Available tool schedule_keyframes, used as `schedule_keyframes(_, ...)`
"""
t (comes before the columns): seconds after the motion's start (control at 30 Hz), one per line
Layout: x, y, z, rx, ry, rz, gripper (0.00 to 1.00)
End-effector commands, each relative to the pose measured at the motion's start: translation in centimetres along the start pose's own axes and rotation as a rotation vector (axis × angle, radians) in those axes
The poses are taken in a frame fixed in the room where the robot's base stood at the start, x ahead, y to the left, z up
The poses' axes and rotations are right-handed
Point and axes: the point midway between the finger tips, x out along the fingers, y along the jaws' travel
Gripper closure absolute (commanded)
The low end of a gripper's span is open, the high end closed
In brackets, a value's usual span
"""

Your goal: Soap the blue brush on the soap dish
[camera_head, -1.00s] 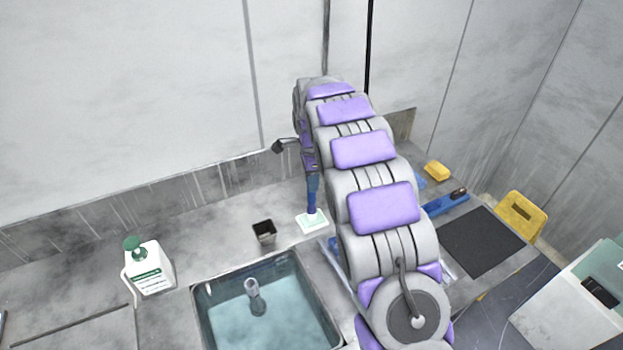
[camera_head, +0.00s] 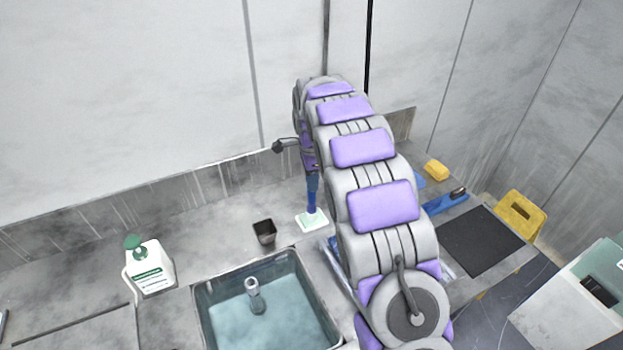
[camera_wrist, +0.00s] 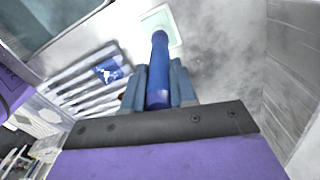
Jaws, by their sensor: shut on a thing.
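The blue brush (camera_head: 311,204) hangs nearly upright below my gripper (camera_head: 312,180), its lower end over the pale green-white soap dish (camera_head: 316,225). The end overlaps the dish in the picture; I cannot tell whether it presses on the soap. In the wrist view my gripper (camera_wrist: 158,88) is shut on the brush (camera_wrist: 158,62), with a finger on each side. There the brush's far end lies against the soap dish (camera_wrist: 175,32), and the bristles are hidden.
A dark cup (camera_head: 265,233) stands left of the dish. The sink (camera_head: 199,300) with water is in front, a soap bottle (camera_head: 150,272) at the left. Right of my arm are another blue brush (camera_head: 445,202), a yellow block (camera_head: 436,170), a dark mat (camera_head: 480,240) and a yellow sign (camera_head: 520,212).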

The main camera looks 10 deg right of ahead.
Motion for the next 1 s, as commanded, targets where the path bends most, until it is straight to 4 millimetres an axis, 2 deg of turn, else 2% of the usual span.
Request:
schedule_keyframes(0.17,-0.2,0.1,0.0,0.0,0.0,0.006,1.0)
schedule_keyframes(1.0,-6.5,0.1,0.0,0.0,0.0,0.0,1.0)
